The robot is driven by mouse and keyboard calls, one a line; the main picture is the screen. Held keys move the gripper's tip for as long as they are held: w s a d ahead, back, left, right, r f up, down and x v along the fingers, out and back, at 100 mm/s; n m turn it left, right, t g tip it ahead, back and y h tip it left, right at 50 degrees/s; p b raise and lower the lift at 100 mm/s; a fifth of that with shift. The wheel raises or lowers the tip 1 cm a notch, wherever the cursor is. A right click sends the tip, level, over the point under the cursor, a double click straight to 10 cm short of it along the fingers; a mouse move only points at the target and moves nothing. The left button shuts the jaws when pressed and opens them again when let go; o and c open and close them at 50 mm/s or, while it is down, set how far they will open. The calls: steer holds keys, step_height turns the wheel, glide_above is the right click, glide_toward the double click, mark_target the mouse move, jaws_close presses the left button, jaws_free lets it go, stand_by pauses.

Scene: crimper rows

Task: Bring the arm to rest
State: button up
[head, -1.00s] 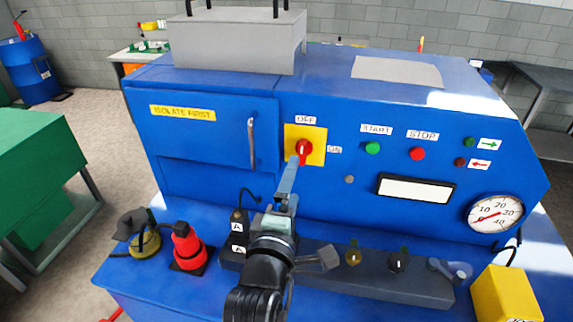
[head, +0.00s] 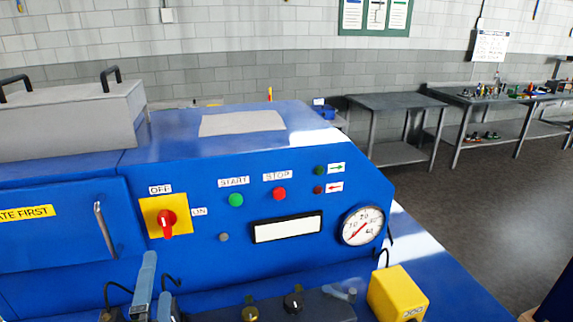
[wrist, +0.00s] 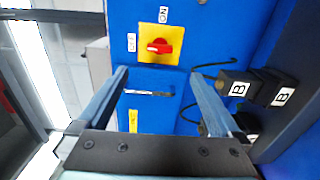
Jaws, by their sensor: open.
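My gripper (head: 158,268) is low in the head view, in front of the blue machine (head: 190,275), with only its finger ends showing. It also shows in the wrist view (wrist: 158,75), with its two fingers wide apart and nothing between them. The red rotary switch (head: 167,223) on its yellow plate is above and a little beyond the fingers, apart from them. The switch also shows in the wrist view (wrist: 160,46). The rest of my arm is out of view.
A metal door handle (head: 105,228) stands out left of the switch. A yellow box (head: 398,292) stands at the front right.

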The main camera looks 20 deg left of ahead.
steer(key=w+d+r+m+t+h, duration=0.25)
steer(key=d+r+m, duration=0.45)
steer(key=r, duration=0.4)
steer(key=w+d+r+m+t+h, duration=0.1)
steer(key=w+d+r+m+t, duration=0.3)
steer(key=d+r, duration=0.55)
steer(key=s+d+r+m+t+h, duration=0.2)
steer(key=s+d+r+m+h, duration=0.1)
steer(key=d+r+m, duration=0.3)
steer(key=s+d+r+m+t+h+b, duration=0.1)
steer(key=s+d+r+m+t+h, duration=0.2)
steer(key=s+d+r+m, duration=0.3)
step_height(320, 180, up, 5)
steer(key=shift+f+m+t, duration=0.2)
steer(key=shift+m+t, duration=0.15)
steer(key=shift+m, duration=0.35)
steer(key=shift+w, duration=0.1)
